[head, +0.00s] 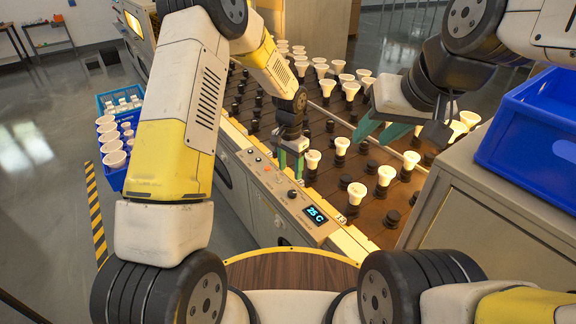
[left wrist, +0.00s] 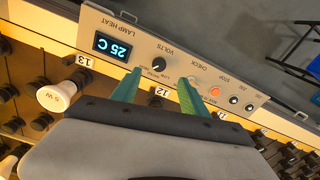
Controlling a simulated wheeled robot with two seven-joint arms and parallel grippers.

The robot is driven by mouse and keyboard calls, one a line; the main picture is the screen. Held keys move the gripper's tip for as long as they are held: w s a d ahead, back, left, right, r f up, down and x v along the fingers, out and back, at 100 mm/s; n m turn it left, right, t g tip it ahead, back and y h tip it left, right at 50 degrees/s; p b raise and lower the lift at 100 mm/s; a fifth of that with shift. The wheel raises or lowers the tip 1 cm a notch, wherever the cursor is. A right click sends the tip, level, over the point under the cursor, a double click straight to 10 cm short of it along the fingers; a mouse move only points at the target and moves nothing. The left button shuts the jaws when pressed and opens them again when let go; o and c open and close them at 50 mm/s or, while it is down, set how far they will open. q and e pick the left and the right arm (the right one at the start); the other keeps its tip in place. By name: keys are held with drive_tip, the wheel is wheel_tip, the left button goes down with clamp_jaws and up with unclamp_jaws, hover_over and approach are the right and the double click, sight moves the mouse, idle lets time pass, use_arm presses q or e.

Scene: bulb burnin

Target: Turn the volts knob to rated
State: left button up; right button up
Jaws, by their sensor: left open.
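The volts knob (left wrist: 158,65) is a small black dial on the grey control panel, under the printed word VOLTS in the left wrist view. It also shows in the head view (head: 291,194). Its pointer is too small to read. My left gripper (left wrist: 160,82) is open and empty, with its two green fingers pointing at the panel. In the left wrist view the knob appears just beyond the gap between the fingertips, apart from them. In the head view the left gripper (head: 291,165) hangs over the panel. My right gripper (head: 381,131) is open and empty over the bulb rack.
A lamp heat display (head: 316,214) reads 25 C beside the knob. An orange button (left wrist: 215,91) sits along the same panel. The rack behind holds several bulbs (head: 386,175) and black sockets. A blue bin (head: 535,125) stands at right, a blue crate (head: 112,180) at left.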

sight(292, 192)
use_arm(q)
drive_tip(key=f, duration=0.7)
drive_tip(key=w+f, duration=0.1)
drive_tip(key=f, duration=0.3)
drive_tip(key=shift+w+d+f, duration=0.1)
drive_tip(key=shift+d, duration=0.3)
clamp_jaws()
